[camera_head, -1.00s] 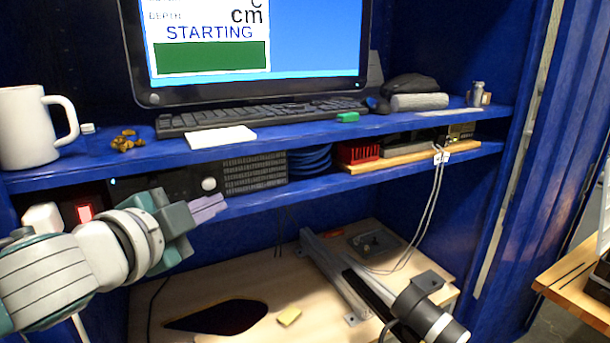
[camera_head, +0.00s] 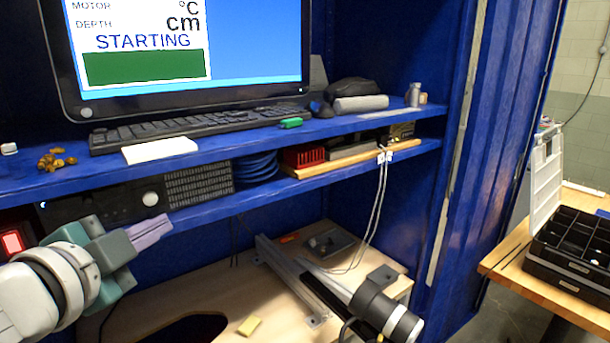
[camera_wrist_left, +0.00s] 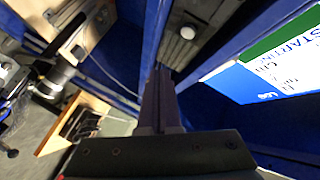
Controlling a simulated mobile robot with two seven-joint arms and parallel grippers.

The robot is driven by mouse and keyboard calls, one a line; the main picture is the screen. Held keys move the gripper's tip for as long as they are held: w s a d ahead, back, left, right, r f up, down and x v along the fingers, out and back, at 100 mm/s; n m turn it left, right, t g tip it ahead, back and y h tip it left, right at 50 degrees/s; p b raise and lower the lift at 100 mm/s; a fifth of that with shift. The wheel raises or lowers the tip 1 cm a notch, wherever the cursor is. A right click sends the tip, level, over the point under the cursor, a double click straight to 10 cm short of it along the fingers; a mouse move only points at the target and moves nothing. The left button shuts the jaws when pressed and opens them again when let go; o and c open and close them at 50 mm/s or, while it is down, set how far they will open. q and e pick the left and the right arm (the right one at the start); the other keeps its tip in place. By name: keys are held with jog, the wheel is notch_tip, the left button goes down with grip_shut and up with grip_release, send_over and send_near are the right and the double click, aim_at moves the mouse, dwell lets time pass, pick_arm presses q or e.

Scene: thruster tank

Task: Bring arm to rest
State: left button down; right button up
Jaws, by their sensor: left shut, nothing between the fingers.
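My left gripper (camera_head: 150,234) comes in from the lower left in the head view. Its fingers are together with nothing between them, in front of the lower blue shelf and the control unit. It also shows in the left wrist view (camera_wrist_left: 160,82), its closed fingers pointing up the picture past the blue shelf edge. A lit red switch (camera_head: 13,242) is at the far left, close to my left wrist. A round white knob (camera_head: 150,198) is on the control unit just above the fingertips. My right gripper is in neither view.
A monitor (camera_head: 250,40) reading STARTING and a keyboard (camera_head: 190,128) stand on the upper blue shelf (camera_head: 350,127). Below, a black and silver thruster (camera_head: 385,305) sits on a wooden board (camera_head: 220,285). A black compartment case (camera_head: 575,245) is on a bench at right.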

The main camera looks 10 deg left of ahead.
pick_arm(q)
jog(key=s+d+f+n+g, duration=0.2)
jog(key=s+d+n+g, duration=0.15)
jog(key=s, duration=0.45)
jog(key=s+d+f+n+g+h, duration=0.1)
jog(key=s+d+f+n+g, duration=0.2)
jog(key=s, duration=0.4)
jog(key=s+d+f+n+g, duration=0.2)
jog(key=s+g, duration=0.3)
jog(key=s, duration=0.3)
jog(key=w+p+v, duration=0.2)
jog(key=p+v, duration=0.6)
jog(key=w+r+p+v, duration=0.1)
jog(key=p+v, duration=0.7)
jog(key=shift+w+r+h+p, duration=0.3)
jog(key=shift+p, duration=0.05)
jog(key=shift+d, duration=0.1)
